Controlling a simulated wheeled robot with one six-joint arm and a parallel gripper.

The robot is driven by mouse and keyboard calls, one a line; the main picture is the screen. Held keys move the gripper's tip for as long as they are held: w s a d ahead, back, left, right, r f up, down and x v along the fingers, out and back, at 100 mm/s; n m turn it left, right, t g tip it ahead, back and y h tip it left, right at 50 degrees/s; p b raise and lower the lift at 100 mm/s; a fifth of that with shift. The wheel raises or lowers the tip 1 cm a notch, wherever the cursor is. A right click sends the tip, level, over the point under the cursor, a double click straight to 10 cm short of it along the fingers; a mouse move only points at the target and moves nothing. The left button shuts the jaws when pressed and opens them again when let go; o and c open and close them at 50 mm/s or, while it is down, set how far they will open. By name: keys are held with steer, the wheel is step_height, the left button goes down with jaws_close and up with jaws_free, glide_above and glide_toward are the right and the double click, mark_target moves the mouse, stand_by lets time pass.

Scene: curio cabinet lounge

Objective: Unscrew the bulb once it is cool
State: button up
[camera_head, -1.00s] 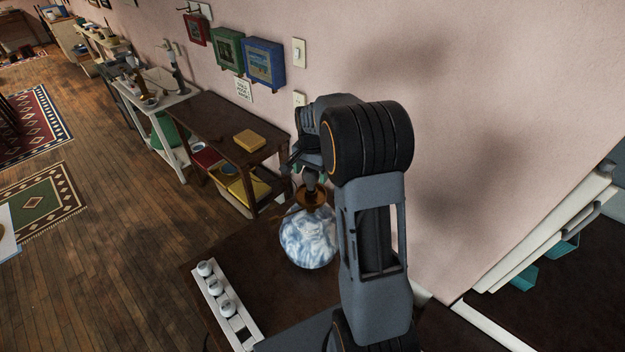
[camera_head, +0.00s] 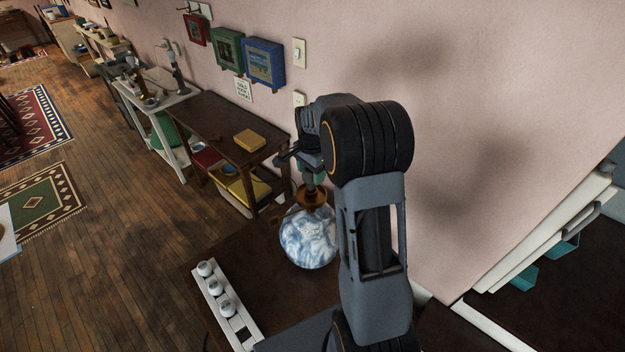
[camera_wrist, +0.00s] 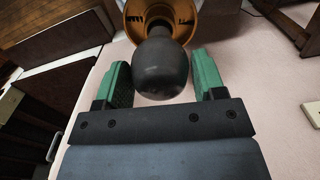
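The bulb (camera_wrist: 160,66) is a dark grey, unlit globe seated in a brass-coloured socket (camera_wrist: 158,17). The lamp (camera_head: 307,238) has a round blue-and-white marbled body and stands upright on a dark brown table (camera_head: 262,262). My gripper (camera_wrist: 161,82) is open, with one green-padded finger on each side of the bulb. Visible gaps separate both pads from the glass. In the head view my gripper (camera_head: 313,180) is right above the lamp's socket, and my arm and fingers hide most of the bulb.
A white rack (camera_head: 234,318) with several pale bulbs and a dark empty slot lies on the table left of the lamp. A brown shelf table (camera_head: 215,122) with a yellow box (camera_head: 249,140) stands behind. The pink wall (camera_head: 470,130) is close on the right.

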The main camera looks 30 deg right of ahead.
steer(key=c, duration=0.8)
steer(key=n, duration=0.4)
steer(key=o, duration=0.8)
steer(key=c, duration=0.7)
steer(key=shift+o, duration=0.2)
steer(key=shift+r+p, duration=0.6)
steer(key=shift+r, duration=0.2)
steer(key=shift+r+p, duration=1.45)
steer(key=shift+r, duration=0.65)
